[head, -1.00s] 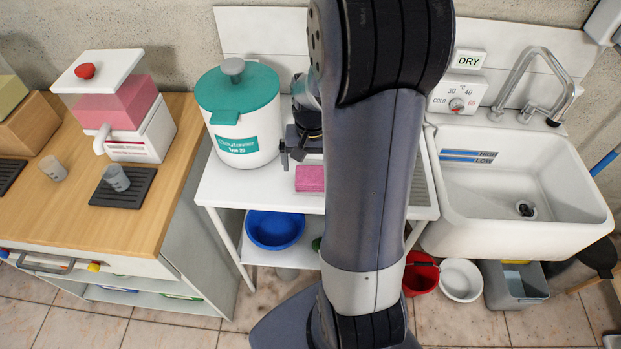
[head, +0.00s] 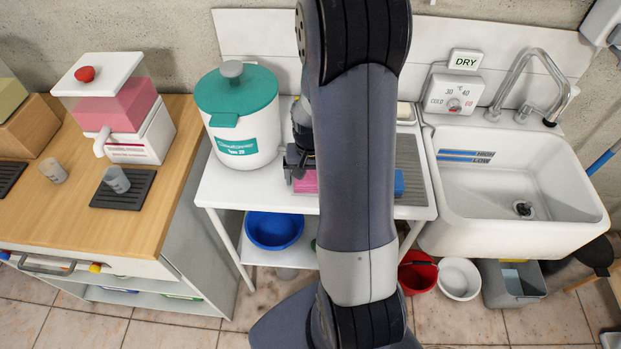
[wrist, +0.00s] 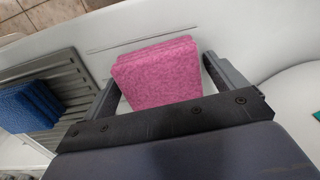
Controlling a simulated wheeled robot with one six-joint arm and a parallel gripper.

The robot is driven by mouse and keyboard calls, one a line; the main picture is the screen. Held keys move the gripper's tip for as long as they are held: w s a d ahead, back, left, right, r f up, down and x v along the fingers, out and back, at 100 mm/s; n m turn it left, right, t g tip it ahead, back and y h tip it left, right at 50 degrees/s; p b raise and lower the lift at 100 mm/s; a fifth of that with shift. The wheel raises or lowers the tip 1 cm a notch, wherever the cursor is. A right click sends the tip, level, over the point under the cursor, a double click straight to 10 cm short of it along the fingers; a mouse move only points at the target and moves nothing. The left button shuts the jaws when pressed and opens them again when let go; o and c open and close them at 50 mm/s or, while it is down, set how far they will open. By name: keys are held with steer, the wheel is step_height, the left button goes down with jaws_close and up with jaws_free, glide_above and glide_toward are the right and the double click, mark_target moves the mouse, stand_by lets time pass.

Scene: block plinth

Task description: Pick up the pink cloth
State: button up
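The pink cloth (head: 306,182) is a folded stack lying on the white table (head: 222,188), partly hidden behind my arm in the head view. My gripper (head: 298,164) is at its far-left side there. In the wrist view the pink cloth (wrist: 156,74) lies between the two spread fingers of my gripper (wrist: 160,74). There are gaps between cloth and fingers, wider on the right. The gripper is open and holds nothing.
A blue cloth (wrist: 28,107) lies on a grey ribbed drainboard (head: 412,165) to the right of the pink one in the head view. A white canister with a teal lid (head: 238,112) stands close on the left. The sink (head: 515,180) is farther right.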

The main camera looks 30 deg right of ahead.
mark_target(310, 175)
steer(key=c, duration=0.8)
steer(key=shift+o, duration=0.2)
step_height(310, 175, up, 10)
steer(key=shift+r+b, duration=0.1)
steer(key=shift+b, duration=0.2)
